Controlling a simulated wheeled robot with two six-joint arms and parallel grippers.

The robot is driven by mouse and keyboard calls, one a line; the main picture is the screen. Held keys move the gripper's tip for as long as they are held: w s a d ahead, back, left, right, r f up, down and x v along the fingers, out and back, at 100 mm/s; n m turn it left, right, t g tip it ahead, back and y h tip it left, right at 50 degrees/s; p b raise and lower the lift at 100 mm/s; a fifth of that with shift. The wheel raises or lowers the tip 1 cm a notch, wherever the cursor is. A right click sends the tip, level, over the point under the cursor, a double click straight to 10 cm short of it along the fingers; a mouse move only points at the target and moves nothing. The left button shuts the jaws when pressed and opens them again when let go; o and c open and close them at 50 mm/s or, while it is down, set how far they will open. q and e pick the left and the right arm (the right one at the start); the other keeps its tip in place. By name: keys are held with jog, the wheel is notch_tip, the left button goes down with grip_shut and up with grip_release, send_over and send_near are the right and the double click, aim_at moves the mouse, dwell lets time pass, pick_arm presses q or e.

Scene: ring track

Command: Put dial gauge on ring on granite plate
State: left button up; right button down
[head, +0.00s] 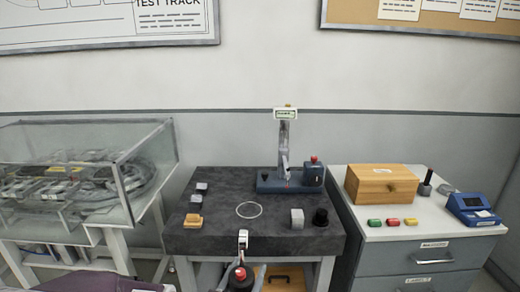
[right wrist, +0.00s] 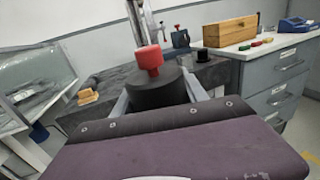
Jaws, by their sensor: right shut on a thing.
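My right gripper (head: 241,277) is low at the front edge of the granite plate (head: 275,233). Its two pale fingers are shut on a black round body with a red knob on top, seemingly the dial gauge (head: 240,273). In the right wrist view the gauge (right wrist: 152,90) is upright between the fingers. A small white piece (head: 243,238) shows just above it in the head view; I cannot tell if it belongs to the gauge. The light ring (head: 249,210) lies on the middle of the plate, beyond the gripper. My left gripper is not in view.
A stand with a blue base (head: 273,187) is at the plate's back right. A silver block (head: 297,218) and black cylinder (head: 320,218) stand right of the ring. Small blocks (head: 193,220) lie left. A wooden box (head: 381,184) tops the right cabinet; a glass case (head: 130,165) stands left.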

jog(key=d+f+m+g+h, duration=0.35)
jog(key=d+f, duration=0.45)
jog(key=d, duration=0.3)
jog(key=d+f+m+g+h, duration=0.25)
jog(key=d+f+h, duration=0.25)
jog(key=d+f, duration=0.45)
pick_arm(q)
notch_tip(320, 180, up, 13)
jog(key=p, duration=1.3)
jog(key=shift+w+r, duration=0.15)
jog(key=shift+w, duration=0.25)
pick_arm(e)
notch_tip(320, 180, up, 11)
jog(key=s+d+m, duration=0.1)
jog(key=shift+d+f, duration=0.2)
jog(key=shift+d, duration=0.1)
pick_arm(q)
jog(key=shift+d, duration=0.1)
